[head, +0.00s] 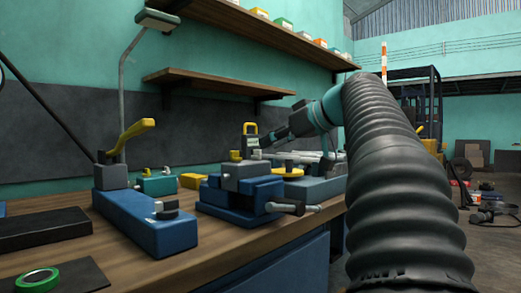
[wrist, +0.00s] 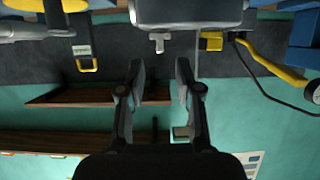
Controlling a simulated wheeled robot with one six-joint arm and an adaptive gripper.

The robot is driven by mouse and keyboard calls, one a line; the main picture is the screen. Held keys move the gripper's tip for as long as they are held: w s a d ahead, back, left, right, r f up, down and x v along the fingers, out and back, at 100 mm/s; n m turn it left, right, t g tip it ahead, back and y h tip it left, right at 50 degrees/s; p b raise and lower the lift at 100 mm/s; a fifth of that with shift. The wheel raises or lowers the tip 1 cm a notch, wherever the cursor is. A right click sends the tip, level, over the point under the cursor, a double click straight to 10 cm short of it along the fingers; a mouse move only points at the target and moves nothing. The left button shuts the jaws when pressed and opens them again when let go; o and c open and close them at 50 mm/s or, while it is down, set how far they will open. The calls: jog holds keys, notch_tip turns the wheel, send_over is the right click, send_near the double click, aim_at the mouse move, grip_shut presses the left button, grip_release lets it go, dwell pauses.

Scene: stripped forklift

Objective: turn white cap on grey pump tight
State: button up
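My gripper (wrist: 159,84) is open and empty in the wrist view, its two dark fingers well apart. In the head view its dark end (head: 270,141) is above the far side of the bench, right of a yellow-framed meter (head: 250,141). I cannot pick out a white cap on a grey pump for certain. A small pale T-shaped piece (wrist: 159,42) shows beyond the fingertips in the upside-down wrist view, by a grey block (wrist: 190,12). The head view shows a grey block (head: 240,172) on a blue vise.
A blue base (head: 145,222) with a yellow lever (head: 133,134) stands left on the wooden bench. A green tape roll (head: 37,280) lies at the front left. Wooden shelves (head: 215,83) jut from the wall above. My ribbed arm sleeve covers the right.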

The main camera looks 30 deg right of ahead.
aim_at(261, 161)
jog(key=shift+x, duration=2.3)
grip_shut()
